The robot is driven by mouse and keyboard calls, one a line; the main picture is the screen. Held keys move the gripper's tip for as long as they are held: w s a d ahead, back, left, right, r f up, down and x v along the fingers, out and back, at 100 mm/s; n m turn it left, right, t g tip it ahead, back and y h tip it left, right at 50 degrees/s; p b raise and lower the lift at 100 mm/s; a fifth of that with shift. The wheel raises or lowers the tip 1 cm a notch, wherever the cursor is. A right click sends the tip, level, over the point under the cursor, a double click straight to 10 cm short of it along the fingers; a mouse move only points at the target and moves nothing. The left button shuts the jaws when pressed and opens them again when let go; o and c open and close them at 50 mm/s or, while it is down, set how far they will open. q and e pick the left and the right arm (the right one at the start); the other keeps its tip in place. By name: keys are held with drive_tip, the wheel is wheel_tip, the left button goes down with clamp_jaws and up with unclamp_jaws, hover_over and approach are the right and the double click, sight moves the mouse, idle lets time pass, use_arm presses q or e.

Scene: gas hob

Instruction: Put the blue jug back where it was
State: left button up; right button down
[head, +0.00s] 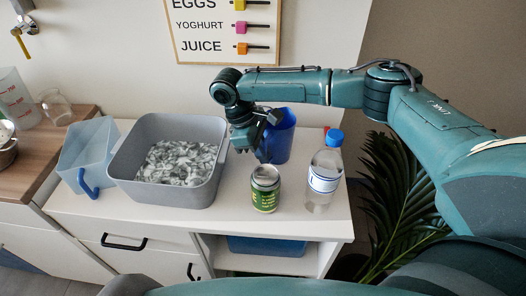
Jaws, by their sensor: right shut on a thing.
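A dark blue jug (280,138) stands upright at the back right of the white counter, or is held just over it; I cannot tell whether its base touches. My right gripper (262,146) comes in from the right and is shut on the blue jug at its left side. The fingertips are partly hidden by the wrist and the jug. A second, pale see-through blue jug (88,146) with a blue handle stands at the left end of the counter. My left gripper is not in view.
A grey tub (206,184) of crumpled grey-white material stands mid-counter. A green can (265,188) and a clear bottle (322,178) with a blue cap stand in front of the dark blue jug. A palm plant (395,200) is right of the counter. The front right corner is clear.

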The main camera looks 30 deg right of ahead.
drive_tip(key=c, duration=1.5)
unclamp_jaws()
drive_tip(key=shift+f, duration=0.1)
drive_tip(key=v, duration=1.2)
